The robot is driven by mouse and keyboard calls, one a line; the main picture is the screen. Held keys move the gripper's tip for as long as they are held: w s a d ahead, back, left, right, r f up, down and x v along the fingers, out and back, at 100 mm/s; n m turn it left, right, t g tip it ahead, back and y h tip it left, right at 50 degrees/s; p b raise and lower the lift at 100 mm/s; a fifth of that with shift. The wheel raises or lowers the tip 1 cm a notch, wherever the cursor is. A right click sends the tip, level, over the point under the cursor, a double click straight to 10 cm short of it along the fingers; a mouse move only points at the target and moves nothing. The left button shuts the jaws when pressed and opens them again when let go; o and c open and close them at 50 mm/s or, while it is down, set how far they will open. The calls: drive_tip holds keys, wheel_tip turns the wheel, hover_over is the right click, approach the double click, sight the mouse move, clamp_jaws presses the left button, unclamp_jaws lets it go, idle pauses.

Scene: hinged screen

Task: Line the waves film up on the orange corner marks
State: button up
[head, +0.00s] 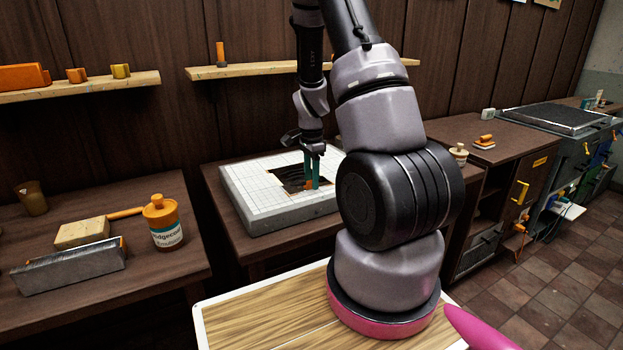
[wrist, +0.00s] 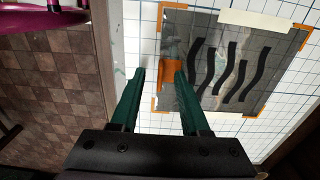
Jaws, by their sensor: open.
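The waves film (wrist: 222,65) is a grey see-through sheet with several black wavy bands. It lies on the white gridded board (head: 245,195); in the head view the film (head: 290,178) looks dark and is partly hidden by my gripper. Orange corner marks show at the film's upper left (wrist: 176,5), upper right (wrist: 303,40) and lower left (wrist: 156,108). The film lies close to these marks; exact alignment is hard to tell. An orange tab (wrist: 171,78) is at the film's left edge. My gripper (wrist: 160,76) is open, its green fingers on either side of the tab.
A pale strip (wrist: 258,22) lies along the film's top edge. Left of the board are a bench with an orange-lidded jar (head: 163,225) and a grey metal bar (head: 70,267). A wooden cabinet (head: 500,160) stands right. Tiled floor lies beyond the board's edge.

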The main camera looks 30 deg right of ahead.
drive_tip(key=shift+r, duration=0.1)
drive_tip(key=shift+r, duration=3.4)
drive_tip(key=shift+a+r, duration=0.1)
drive_tip(key=shift+r, duration=0.2)
drive_tip(key=s+a+r+n+t+y, duration=0.1)
drive_tip(key=s+a+r+n+t, duration=0.35)
drive_tip(key=r, duration=0.65)
drive_tip(key=s+a+r+n+t+y, duration=0.1)
drive_tip(key=s+a+r+n, duration=0.5)
drive_tip(key=r, duration=0.5)
drive_tip(key=s+a+r+n+t, duration=0.1)
drive_tip(key=s+a+r+n, duration=0.1)
drive_tip(key=s+r, duration=0.3)
drive_tip(key=s+n, duration=0.1)
drive_tip(key=s, duration=0.3)
drive_tip(key=shift+a+t, duration=0.3)
drive_tip(key=shift+t, duration=0.05)
